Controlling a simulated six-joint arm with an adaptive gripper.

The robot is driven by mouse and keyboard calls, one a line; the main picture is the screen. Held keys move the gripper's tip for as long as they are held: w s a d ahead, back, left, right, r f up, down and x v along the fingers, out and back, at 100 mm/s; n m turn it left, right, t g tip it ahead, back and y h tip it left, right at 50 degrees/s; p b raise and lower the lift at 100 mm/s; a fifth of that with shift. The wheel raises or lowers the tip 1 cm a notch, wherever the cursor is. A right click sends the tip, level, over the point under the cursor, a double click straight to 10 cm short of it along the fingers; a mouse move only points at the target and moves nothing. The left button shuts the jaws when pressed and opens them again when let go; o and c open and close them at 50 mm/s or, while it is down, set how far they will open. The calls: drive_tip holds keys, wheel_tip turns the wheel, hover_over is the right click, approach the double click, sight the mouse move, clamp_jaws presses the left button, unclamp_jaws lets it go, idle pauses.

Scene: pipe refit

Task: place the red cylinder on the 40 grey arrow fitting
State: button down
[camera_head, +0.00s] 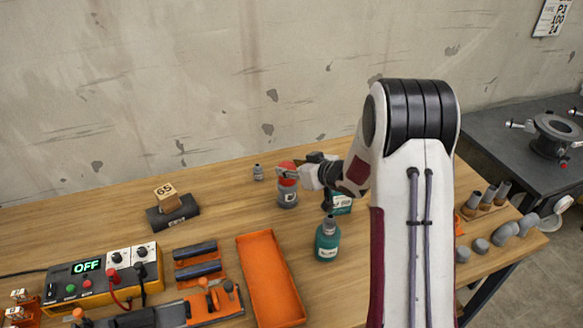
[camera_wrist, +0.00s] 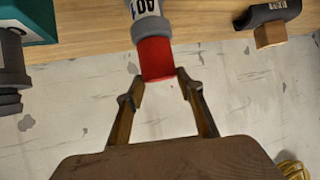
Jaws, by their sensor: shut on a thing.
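The red cylinder (camera_head: 287,168) is at the top of the grey fitting (camera_head: 288,194) near the back middle of the table. In the wrist view, which looks upside down, the red cylinder (camera_wrist: 155,60) lines up with the grey collar of the fitting (camera_wrist: 150,32) and appears to touch it. The fitting bears a white label with 40 and a mark. My gripper (camera_wrist: 160,78) has its fingertips on either side of the cylinder's end and is shut on it. In the head view my gripper (camera_head: 290,175) reaches in from the right, hiding part of the cylinder.
A teal bottle (camera_head: 327,240) stands in front right of the fitting, with another teal container (camera_head: 340,203) partly behind my arm. A small grey piece (camera_head: 258,173) stands at left. An orange tray (camera_head: 271,280) lies in front. A numbered wooden block (camera_head: 167,198) sits on a dark pipe.

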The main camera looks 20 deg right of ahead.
drive_tip(key=c, duration=1.3)
unclamp_jaws()
drive_tip(key=shift+f, duration=0.15)
drive_tip(key=shift+v, duration=6.15)
drive_tip(key=shift+a, duration=0.1)
drive_tip(key=shift+w+r, duration=0.1)
drive_tip(key=shift+r, duration=0.1)
